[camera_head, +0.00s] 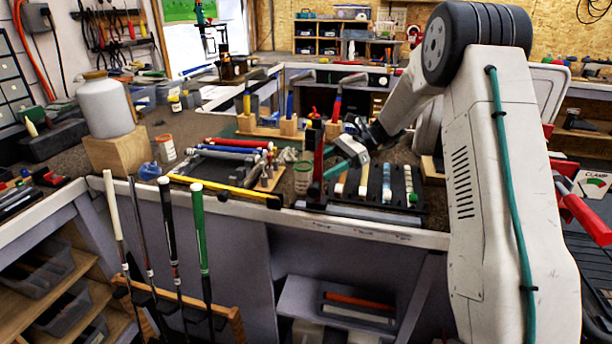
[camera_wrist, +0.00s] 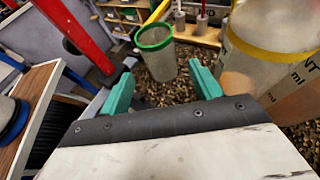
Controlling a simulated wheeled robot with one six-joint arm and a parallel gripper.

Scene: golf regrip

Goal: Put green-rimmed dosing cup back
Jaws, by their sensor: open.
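The green-rimmed dosing cup (camera_wrist: 158,66) is a translucent cup with a bright green rim. In the wrist view it stands upright on the speckled bench top, just beyond and between my fingertips, apart from both. In the head view a pale cup (camera_head: 302,178) near the bench's front edge, left of my gripper, appears to be the same one. My gripper (camera_head: 336,170) has teal fingers and is open and empty. It also shows in the wrist view (camera_wrist: 161,77). The red upright bar (camera_head: 318,160) partly hides the area between cup and gripper in the head view.
A large translucent vessel with a yellow band (camera_wrist: 268,62) is close on the right in the wrist view. The red bar (camera_wrist: 76,30) is at upper left there. A black tray of grips (camera_head: 400,188) lies right of the cup. A yellow level (camera_head: 225,190) lies left.

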